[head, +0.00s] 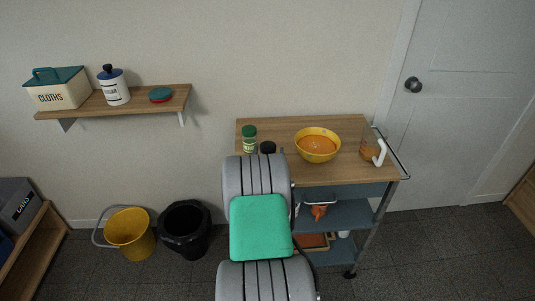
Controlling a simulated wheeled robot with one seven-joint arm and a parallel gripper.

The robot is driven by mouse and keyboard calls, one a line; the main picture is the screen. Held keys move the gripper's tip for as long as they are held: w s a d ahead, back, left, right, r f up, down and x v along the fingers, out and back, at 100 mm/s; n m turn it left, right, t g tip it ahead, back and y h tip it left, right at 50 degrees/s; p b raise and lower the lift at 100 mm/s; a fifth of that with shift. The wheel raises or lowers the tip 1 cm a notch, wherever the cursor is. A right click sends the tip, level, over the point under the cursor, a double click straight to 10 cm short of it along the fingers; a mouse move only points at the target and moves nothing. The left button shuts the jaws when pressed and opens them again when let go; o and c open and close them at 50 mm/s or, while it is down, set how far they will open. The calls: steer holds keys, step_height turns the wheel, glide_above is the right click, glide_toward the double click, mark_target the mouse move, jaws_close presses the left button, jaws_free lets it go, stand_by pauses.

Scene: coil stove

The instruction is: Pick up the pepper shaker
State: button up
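A small jar (249,139) with a green lid and a pale green label stands upright at the left of the wooden cart top (350,172). Just right of it is a small dark round top (268,147), mostly hidden behind my arm; it may be the pepper shaker, but I cannot read any label to be sure. My grey and green arm rises in front of the cart's left side. My gripper is not visible, so I cannot see its fingers or whether it touches anything.
On the cart top are a yellow bowl (317,152) with orange contents and a clear jug (371,147) with a white handle. A wall shelf (150,105) is at the left. A yellow bucket (129,238) and black bin (186,238) stand on the floor.

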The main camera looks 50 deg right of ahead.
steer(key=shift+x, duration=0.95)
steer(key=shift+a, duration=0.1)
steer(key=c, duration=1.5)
